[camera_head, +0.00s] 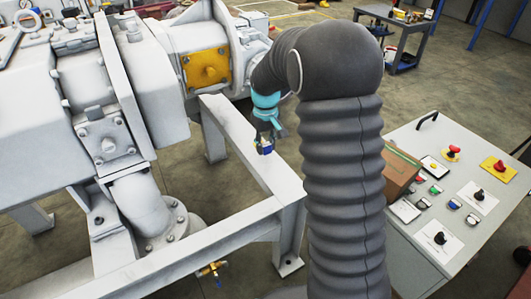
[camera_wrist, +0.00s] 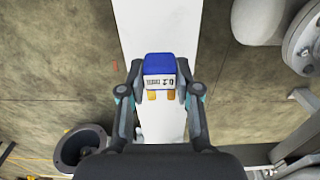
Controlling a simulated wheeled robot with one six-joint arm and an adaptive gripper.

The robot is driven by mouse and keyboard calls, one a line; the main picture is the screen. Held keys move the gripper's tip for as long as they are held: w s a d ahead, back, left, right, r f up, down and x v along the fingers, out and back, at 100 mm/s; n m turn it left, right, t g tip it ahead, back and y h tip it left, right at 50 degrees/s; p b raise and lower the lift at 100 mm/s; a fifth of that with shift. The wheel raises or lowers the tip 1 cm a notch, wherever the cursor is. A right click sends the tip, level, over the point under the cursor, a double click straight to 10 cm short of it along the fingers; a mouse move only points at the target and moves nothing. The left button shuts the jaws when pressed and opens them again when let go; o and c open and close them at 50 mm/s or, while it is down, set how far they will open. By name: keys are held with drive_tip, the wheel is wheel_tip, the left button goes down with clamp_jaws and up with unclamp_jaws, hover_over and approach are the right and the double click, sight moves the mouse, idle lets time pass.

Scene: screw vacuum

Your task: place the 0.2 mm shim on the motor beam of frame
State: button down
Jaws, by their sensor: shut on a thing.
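My gripper (camera_wrist: 160,88) is shut on the 0.2 mm shim (camera_wrist: 160,66), a small blue block with a white label that reads "0.2". In the wrist view the shim sits between the two fingers, over the white motor beam of the frame (camera_wrist: 158,25). In the head view the shim (camera_head: 265,148) shows as a small blue piece below my gripper (camera_head: 267,135), at the pale motor beam (camera_head: 232,120). I cannot tell whether the shim touches the beam. My arm hides part of the area to the right.
The white vacuum pump (camera_head: 80,110) with a yellow plate (camera_head: 207,68) stands left of and behind the beam. A control panel (camera_head: 450,245) with several knobs and a cardboard box (camera_head: 398,170) is at the right. A cart (camera_head: 400,30) stands far back.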

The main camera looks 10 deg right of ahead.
sight(266, 153)
drive_tip(key=shift+f, duration=1.8)
drive_tip(key=shift+f, duration=0.2)
drive_tip(key=c, duration=0.8)
unclamp_jaws()
drive_tip(key=shift+r, duration=0.1)
